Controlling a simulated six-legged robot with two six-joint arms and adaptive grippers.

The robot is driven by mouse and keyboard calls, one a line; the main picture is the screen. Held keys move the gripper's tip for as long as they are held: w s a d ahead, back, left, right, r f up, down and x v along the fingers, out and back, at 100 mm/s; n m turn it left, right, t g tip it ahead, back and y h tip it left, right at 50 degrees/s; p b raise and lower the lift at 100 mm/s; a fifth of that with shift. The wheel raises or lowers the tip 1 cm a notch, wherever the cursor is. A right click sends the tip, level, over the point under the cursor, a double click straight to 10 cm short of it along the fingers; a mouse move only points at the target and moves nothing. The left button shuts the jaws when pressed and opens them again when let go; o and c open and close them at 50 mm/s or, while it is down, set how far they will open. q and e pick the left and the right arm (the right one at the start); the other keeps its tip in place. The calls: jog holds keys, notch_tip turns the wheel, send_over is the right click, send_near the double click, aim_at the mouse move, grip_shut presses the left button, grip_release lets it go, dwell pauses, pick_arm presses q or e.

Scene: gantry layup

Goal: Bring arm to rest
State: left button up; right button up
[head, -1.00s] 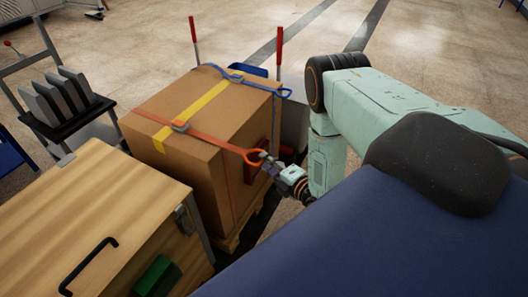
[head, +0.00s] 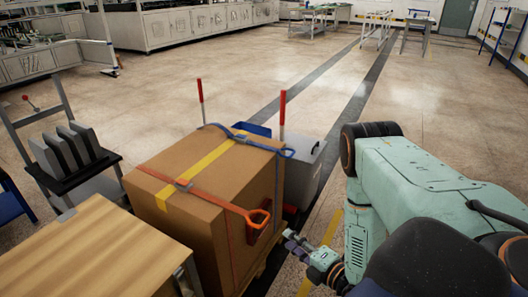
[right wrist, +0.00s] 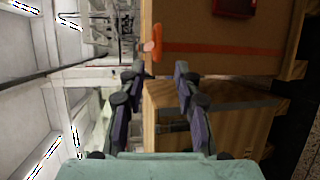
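My right gripper (head: 290,240) is in the lower middle of the head view, at the end of my pale green arm. It is beside the strapped cardboard box (head: 238,182), to the right of and below the orange strap handle (head: 258,217), and apart from it. In the right wrist view the fingers of my right gripper (right wrist: 160,72) are spread with nothing between them. There, the orange handle (right wrist: 157,42) shows beyond the fingertips, with the box (right wrist: 220,28) behind. My left gripper is in neither view.
A wooden crate (head: 95,250) stands at the lower left. A black-topped stand (head: 80,172) holds grey plates behind it. A grey bin (head: 305,165) and two red-tipped posts stand behind the box. Open floor (head: 280,75) lies beyond.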

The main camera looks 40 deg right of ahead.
jog(key=s+a+f+m+g, duration=0.6)
jog(key=s+f+m+g, duration=0.3)
jog(key=m, duration=0.4)
jog(key=s+a+r+m+g, duration=0.4)
jog(key=s+a+m+g, duration=0.2)
jog(key=s+a, duration=0.4)
jog(key=shift+s+a+r+g, duration=0.15)
jog(key=shift+s+g, duration=0.35)
jog(key=shift+s, duration=0.55)
